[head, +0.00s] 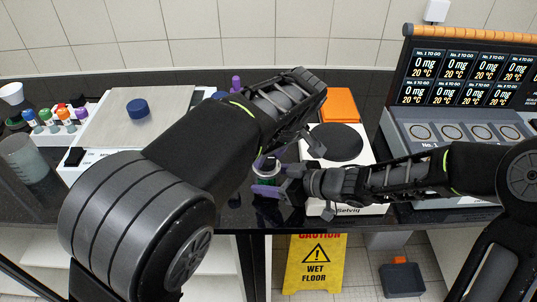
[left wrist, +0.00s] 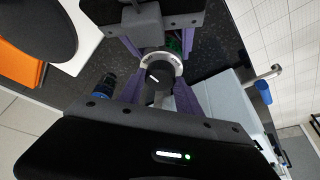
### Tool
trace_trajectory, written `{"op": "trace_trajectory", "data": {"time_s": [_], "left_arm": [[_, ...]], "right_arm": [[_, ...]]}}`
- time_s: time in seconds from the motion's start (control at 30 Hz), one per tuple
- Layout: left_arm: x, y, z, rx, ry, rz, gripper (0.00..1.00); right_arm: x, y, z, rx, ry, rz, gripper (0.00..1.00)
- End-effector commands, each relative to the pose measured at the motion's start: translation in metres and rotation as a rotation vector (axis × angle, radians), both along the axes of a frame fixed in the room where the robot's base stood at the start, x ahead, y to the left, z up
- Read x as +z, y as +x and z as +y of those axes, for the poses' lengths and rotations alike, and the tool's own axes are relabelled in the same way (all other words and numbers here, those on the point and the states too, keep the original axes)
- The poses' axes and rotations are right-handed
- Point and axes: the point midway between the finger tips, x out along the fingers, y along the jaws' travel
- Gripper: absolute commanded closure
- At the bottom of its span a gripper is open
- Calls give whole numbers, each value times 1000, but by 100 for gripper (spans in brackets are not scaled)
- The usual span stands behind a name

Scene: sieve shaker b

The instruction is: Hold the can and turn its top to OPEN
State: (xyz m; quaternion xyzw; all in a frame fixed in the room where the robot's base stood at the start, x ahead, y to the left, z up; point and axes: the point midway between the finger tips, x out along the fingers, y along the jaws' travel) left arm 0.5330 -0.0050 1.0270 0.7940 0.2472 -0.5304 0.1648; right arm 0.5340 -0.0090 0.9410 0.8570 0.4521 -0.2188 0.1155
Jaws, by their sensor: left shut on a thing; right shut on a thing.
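The can (head: 266,178) is upright above the dark bench near its front edge, mostly hidden by my grippers. In the left wrist view its top shows as a dark round knob (left wrist: 159,75) with a short white mark, inside a pale ring. My left gripper (head: 268,161) reaches down from above and is shut on the can's top; its purple fingers show either side of the knob in the left wrist view. My right gripper (head: 272,181) comes in from the right and is shut on the can's body. I cannot read any OPEN lettering.
A white hotplate (head: 337,143) with a dark round plate stands right behind the grippers, an orange case (head: 340,105) behind it. A balance with a blue lid (head: 138,107) is at left, near small colored bottles (head: 62,114). A display station (head: 465,80) is at right. A yellow wet-floor sign (head: 315,262) stands below.

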Motion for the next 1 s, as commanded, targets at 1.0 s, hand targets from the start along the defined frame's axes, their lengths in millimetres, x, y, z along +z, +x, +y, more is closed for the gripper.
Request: {"op": "trace_trajectory", "data": {"time_s": [1.0], "left_arm": [[58, -19, -14, -3, -4, -3, 37]], "right_arm": [[0, 0, 0, -1, -1, 1, 77]]}}
